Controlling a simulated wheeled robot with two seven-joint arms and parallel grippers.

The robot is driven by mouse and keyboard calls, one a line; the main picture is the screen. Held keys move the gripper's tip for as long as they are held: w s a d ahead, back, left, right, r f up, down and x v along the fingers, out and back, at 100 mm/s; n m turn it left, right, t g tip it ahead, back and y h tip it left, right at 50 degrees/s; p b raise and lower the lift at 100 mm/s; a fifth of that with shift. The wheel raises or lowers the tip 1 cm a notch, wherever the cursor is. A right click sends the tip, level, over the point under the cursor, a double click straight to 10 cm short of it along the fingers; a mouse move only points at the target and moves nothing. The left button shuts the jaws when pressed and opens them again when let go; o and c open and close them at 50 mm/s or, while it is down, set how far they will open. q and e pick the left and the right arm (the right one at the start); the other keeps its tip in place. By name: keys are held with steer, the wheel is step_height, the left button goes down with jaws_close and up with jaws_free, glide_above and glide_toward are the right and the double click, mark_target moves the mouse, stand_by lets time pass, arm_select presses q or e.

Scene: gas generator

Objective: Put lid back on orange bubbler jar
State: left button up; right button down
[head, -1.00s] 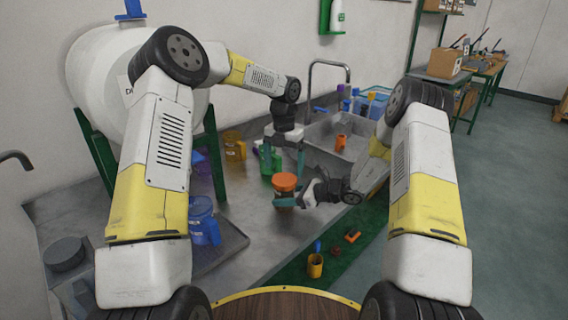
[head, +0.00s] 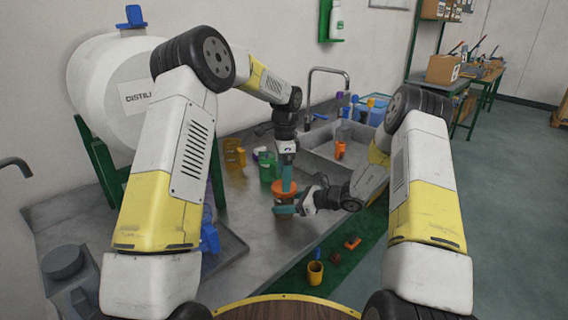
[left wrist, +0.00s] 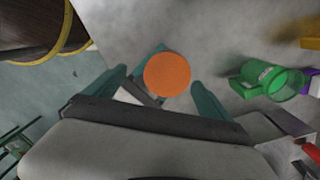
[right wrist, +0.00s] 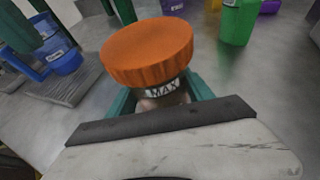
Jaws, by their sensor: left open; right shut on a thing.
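The orange lid (head: 284,186) sits flat on top of the orange bubbler jar (head: 285,201). I cannot tell whether it is screwed tight. In the right wrist view the lid (right wrist: 148,52) covers the jar's top, above a "MAX" mark (right wrist: 163,88). My right gripper (head: 294,208) is shut around the jar's body from the right. My left gripper (head: 286,180) is open and points down at the lid from above. In the left wrist view the round lid (left wrist: 167,74) lies between its two spread fingers; I cannot tell whether they touch it.
A green jar (head: 268,166) and a yellow jar (head: 234,153) stand on the bench behind. A blue jar (head: 210,238) is at the left, partly hidden by my left arm. A sink (head: 362,142) is at the back right. A yellow cup (head: 315,272) is in front.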

arm_select(q)
steer(key=n, duration=0.4)
steer(key=shift+r+n, duration=0.1)
steer(key=shift+n, duration=0.3)
steer(key=n, duration=0.4)
steer(key=shift+r+n, duration=0.15)
steer(key=shift+n, duration=0.25)
steer(key=n, duration=0.7)
steer(key=shift+w+r, duration=0.1)
steer(key=shift+r, duration=0.25)
steer(key=n, duration=0.4)
steer(key=shift+w+r+n, duration=0.1)
steer(key=shift+r+n, duration=0.15)
steer(key=shift+n, duration=0.15)
steer(key=n, duration=0.4)
steer(key=shift+w+r, duration=0.1)
steer(key=shift+r, duration=0.2)
steer(key=n, duration=0.4)
steer(key=shift+w+r+n+t, duration=0.15)
steer(key=shift+r+n+t, duration=0.15)
steer(key=shift+r, duration=0.05)
steer(key=n, duration=0.4)
steer(key=shift+w+r, duration=0.15)
steer(key=shift+r, duration=0.15)
